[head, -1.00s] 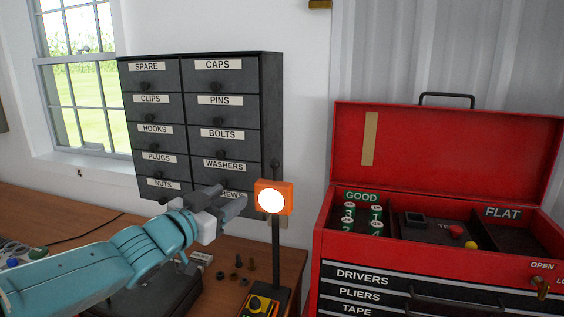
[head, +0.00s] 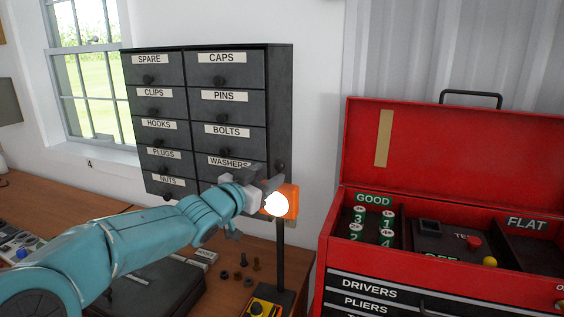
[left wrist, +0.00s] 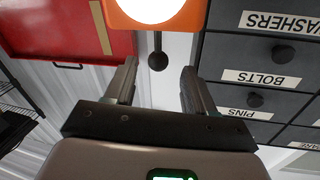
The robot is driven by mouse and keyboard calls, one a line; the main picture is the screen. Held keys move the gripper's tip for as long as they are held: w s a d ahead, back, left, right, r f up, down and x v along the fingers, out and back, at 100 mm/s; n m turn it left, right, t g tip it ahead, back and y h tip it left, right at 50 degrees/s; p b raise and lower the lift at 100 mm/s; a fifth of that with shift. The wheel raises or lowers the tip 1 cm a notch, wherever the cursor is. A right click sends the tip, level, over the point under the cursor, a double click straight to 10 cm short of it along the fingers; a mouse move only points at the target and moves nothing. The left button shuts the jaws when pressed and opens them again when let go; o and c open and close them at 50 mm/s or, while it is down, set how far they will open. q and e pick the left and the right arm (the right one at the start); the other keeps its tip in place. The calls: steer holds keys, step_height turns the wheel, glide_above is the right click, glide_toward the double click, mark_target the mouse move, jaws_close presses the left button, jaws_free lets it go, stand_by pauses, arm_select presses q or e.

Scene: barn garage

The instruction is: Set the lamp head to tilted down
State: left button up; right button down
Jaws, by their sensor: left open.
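The orange lamp head (head: 291,203) sits on a dark upright post (head: 280,252), its round white face lit and turned toward me. My left gripper (head: 271,190) is at the left side of the lamp head in the head view, and a fingertip overlaps its upper left edge. In the left wrist view the lamp head (left wrist: 195,18) is at the top, beyond the two spread fingers of the left gripper (left wrist: 158,75). The gap between the fingers is empty. I cannot tell whether a finger touches the lamp. My right gripper is not in view.
A dark drawer cabinet (head: 225,100) hangs on the wall behind the gripper. An open red toolbox (head: 335,240) stands right of the lamp. Several small bolts and nuts (head: 238,275) and a yellow device (head: 262,307) are on the bench near the post. A black case (head: 150,300) lies below my left arm.

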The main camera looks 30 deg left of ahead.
mark_target(277, 166)
arm_select(q)
steer(key=w+p, duration=0.1)
steer(key=w, duration=0.1)
steer(key=w+r, duration=0.1)
steer(key=shift+w+d+r+p, duration=0.15)
steer(key=shift+w+p, duration=0.2)
steer(key=shift+w, duration=0.4)
steer(key=shift+w+a+f, duration=0.15)
steer(key=shift+w+f, duration=0.15)
steer(key=shift+w, duration=0.3)
steer(key=shift+w+a+f, duration=0.1)
steer(key=shift+w+f, duration=0.2)
steer(key=shift+w, duration=0.3)
steer(key=shift+s+d+r, duration=0.2)
steer(key=shift+s+r, duration=0.2)
steer(key=shift+s, duration=0.2)
steer(key=shift+c, duration=0.6)
steer(key=shift+s, duration=0.1)
steer(key=c, duration=0.5)
jaws_close()
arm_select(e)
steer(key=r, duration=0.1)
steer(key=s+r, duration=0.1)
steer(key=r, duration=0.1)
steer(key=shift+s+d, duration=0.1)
